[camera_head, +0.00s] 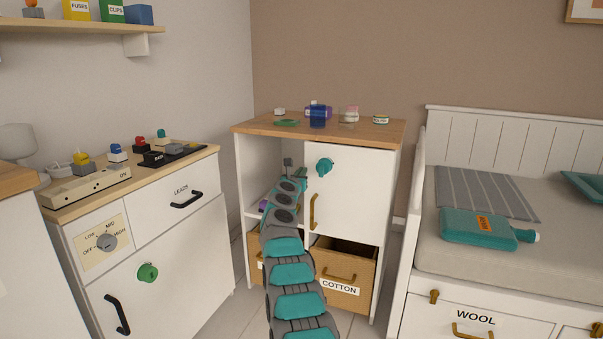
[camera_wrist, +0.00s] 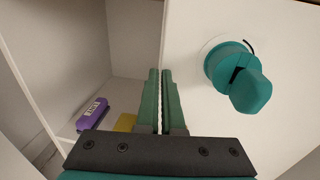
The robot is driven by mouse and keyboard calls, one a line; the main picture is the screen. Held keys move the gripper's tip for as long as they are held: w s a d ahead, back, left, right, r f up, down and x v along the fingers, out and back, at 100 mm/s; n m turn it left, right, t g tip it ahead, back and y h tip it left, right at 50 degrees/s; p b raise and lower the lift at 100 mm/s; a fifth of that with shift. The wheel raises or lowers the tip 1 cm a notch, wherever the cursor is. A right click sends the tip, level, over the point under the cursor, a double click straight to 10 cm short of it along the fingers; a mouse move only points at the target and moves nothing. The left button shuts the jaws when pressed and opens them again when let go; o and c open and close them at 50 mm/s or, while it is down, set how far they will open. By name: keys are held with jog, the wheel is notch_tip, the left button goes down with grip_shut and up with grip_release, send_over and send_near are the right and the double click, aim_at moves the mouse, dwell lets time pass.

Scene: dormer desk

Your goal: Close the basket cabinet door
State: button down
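The basket cabinet (camera_head: 322,130) has a wooden top. Its white door (camera_head: 352,192) covers the upper right part, with a teal knob (camera_head: 324,167) and a brass handle (camera_head: 313,211). I cannot tell whether the door sits flush or slightly ajar. The upper left compartment is open. My gripper (camera_head: 288,162) is at that opening, left of the knob. In the wrist view my gripper's green fingers (camera_wrist: 160,98) are together with nothing visible between them, beside the door's left edge. The teal knob (camera_wrist: 238,76) is to their right; any contact is unclear.
Inside the opening lie a purple item (camera_wrist: 92,114) and a yellow item (camera_wrist: 125,122). Below the door is a cotton basket (camera_head: 342,270). A white cabinet (camera_head: 170,262) stands left and a bed (camera_head: 470,262) right. Small items, including a blue cup (camera_head: 317,116), stand on top.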

jog(key=shift+w+r, duration=0.15)
jog(key=shift+r, duration=0.05)
